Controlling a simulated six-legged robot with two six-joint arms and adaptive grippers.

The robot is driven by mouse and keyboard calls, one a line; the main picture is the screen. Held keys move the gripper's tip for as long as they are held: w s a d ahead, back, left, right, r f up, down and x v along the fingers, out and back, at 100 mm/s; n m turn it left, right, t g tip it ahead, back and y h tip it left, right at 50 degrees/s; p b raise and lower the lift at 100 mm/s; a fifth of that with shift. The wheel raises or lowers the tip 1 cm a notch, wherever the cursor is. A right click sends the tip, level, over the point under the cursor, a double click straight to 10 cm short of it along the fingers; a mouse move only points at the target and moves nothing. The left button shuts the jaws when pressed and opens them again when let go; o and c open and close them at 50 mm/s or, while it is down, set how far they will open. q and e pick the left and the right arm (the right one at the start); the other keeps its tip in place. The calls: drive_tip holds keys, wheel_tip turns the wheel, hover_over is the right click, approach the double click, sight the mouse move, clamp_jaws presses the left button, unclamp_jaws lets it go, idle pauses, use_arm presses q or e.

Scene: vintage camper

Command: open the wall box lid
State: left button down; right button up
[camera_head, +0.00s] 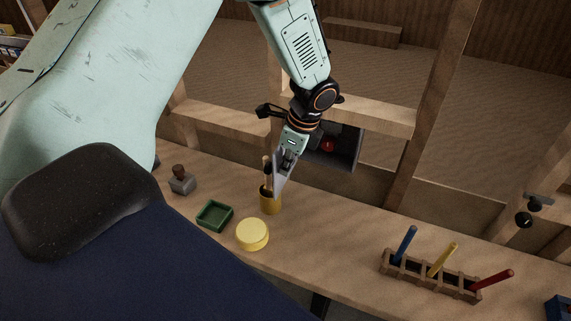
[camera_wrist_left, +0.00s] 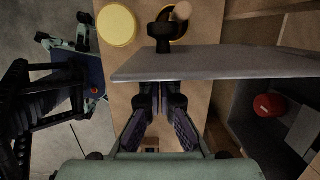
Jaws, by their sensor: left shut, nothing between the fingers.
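The wall box (camera_head: 347,157) is a dark grey box set in the wooden wall frame. Its front is open, and a red round object (camera_head: 327,146) shows inside. The box also shows at the right of the left wrist view (camera_wrist_left: 240,112). Its lid (camera_wrist_left: 220,64) is a grey panel swung out from the box; in the head view it shows edge-on as a thin light strip (camera_head: 280,179). My left gripper (camera_head: 288,160) is shut and empty beside the lid. Its fingertips (camera_wrist_left: 160,88) are close to the lid's face; I cannot tell whether they touch.
A round yellow tin (camera_head: 252,234), a green tray (camera_head: 214,215) and a stamp (camera_head: 182,182) are on the bench to the left. A wooden rack (camera_head: 425,274) with coloured handles stands to the right. The bench between is clear.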

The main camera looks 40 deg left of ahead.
use_arm(q)
drive_tip(key=v, duration=1.2)
drive_tip(key=shift+s, duration=0.15)
